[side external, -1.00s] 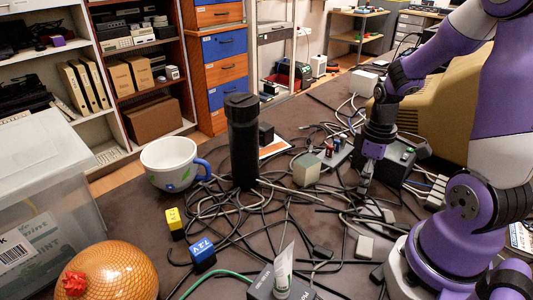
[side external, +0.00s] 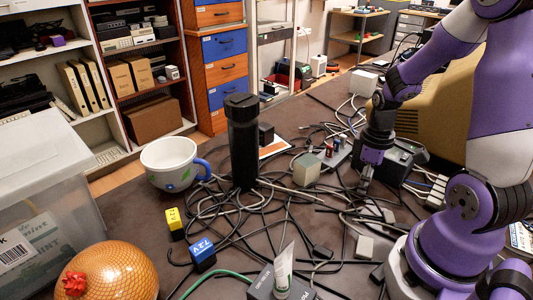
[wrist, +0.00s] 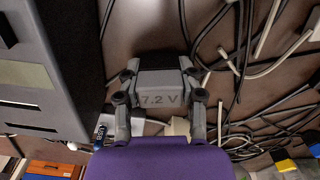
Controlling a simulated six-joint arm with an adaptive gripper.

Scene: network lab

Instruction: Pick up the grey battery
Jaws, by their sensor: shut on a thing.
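The grey battery (wrist: 160,92), a block marked "7.2 V", sits between the two fingers of my gripper (wrist: 159,70) in the wrist view. The fingers touch it on both sides, so my gripper is shut on it. In the side view my gripper (side external: 366,180) points down, low over the cables on the right part of the table. The battery cannot be made out there, and its height above the table is hard to tell.
Tangled cables (side external: 270,205) cover the middle of the table. A black device (side external: 402,160) stands close behind my gripper. A tall black cylinder (side external: 242,140), a white mug (side external: 170,160), a blue battery (side external: 202,255) and a yellow battery (side external: 175,222) stand to the left.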

